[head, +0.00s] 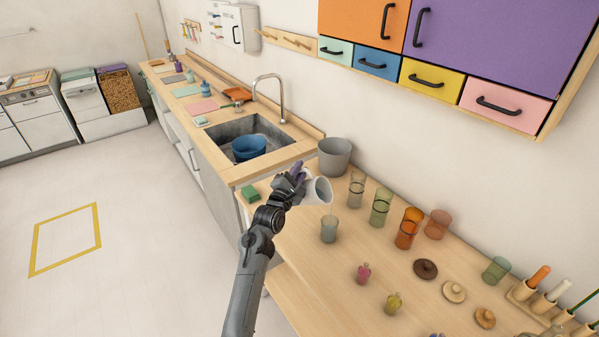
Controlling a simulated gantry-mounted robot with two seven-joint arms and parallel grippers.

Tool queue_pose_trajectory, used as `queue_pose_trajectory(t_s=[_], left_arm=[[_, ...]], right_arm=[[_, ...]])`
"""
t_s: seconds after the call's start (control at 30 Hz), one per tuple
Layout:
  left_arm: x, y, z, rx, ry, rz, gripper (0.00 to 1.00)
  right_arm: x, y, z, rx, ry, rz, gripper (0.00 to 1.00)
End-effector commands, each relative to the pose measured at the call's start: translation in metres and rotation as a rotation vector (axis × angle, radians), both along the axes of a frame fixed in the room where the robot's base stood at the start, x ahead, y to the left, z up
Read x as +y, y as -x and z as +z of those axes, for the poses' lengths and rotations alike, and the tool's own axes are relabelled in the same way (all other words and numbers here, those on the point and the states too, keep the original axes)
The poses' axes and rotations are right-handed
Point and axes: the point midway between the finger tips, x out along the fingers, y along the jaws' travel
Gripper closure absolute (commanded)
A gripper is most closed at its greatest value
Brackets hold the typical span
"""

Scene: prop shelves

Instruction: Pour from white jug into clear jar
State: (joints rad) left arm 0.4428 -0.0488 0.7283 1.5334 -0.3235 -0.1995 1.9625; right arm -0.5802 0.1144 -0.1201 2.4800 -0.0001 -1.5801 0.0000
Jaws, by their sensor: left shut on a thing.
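My left gripper (290,186) is shut on the white jug (312,191). The jug is held tipped on its side above the shelf top, its open mouth facing right. A small clear, greyish jar (329,232) stands upright on the wooden top just below the jug's mouth, apart from it. A faint thin line shows between the jug's lip and the jar; I cannot tell how much is in either. My gripper fingers are partly hidden by the hand. My right gripper is out of view.
Behind stand a grey bucket (335,156), a clear glass (356,190), a green glass (380,207) and an orange glass (408,229). A sink (232,136) with a blue bowl lies left.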

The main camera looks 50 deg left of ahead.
Motion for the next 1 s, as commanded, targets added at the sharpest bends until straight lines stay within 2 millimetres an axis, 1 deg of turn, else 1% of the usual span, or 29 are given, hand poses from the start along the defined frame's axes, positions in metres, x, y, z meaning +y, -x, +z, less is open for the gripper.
queue_pose_trajectory(t_s=[0.33,0.67,1.0], left_arm=[[0.0,-0.0001,0.0022,-0.003,-0.002,0.0,1.0],[-0.0013,-0.0005,0.002,0.003,-0.02,0.0,1.0],[-0.0014,-0.0005,0.0016,0.003,-0.021,-0.001,1.0]], right_arm=[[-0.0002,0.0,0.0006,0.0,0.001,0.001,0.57],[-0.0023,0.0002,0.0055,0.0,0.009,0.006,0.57],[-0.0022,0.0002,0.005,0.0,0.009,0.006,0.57]])
